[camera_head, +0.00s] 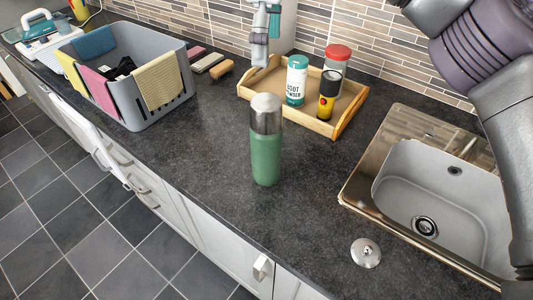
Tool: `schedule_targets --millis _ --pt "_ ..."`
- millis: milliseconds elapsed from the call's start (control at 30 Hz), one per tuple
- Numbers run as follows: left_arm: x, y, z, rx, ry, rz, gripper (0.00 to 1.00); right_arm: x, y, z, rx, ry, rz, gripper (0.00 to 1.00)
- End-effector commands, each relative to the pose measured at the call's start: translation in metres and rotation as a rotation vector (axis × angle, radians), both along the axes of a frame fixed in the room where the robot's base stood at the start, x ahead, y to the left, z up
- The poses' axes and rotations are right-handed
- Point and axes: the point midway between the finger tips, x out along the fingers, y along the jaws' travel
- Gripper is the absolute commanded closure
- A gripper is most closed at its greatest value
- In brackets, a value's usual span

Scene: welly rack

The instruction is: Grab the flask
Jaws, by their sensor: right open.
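The flask (266,142) is green with a silver metal cap. It stands upright on the dark countertop, near the front edge and in the middle of the view, with nothing touching it. My right arm (499,110) comes down along the right edge of the picture. My right gripper (521,289) is at the lower right corner, mostly cut off by the frame. It is open and well to the right of the flask, apart from it. Its fingertips are hidden. My left gripper does not show.
A wooden tray (246,91) holding a white can (297,80), a red-lidded jar (337,60) and a black-and-yellow can (328,96) stands behind the flask. A sink (385,135) and metal stopper (366,253) lie right. A grey basket (133,119) with cloths stands left.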

Motion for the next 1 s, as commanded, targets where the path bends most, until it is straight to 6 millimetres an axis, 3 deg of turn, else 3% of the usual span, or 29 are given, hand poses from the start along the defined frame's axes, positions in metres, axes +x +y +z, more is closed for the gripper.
schedule_targets --millis 300,500,733,1000 --pt "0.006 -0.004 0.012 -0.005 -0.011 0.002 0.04 0.0 -0.001 -0.058 -0.001 0.003 0.0 0.04" --pt "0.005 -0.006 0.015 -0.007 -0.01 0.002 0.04 -0.001 0.0 -0.073 -0.001 0.002 0.0 0.04" --pt "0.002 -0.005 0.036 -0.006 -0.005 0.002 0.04 -0.003 0.002 -0.102 -0.001 0.005 0.0 0.04" --pt "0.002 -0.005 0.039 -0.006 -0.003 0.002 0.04 -0.002 0.002 -0.124 -0.001 0.002 0.0 0.04"
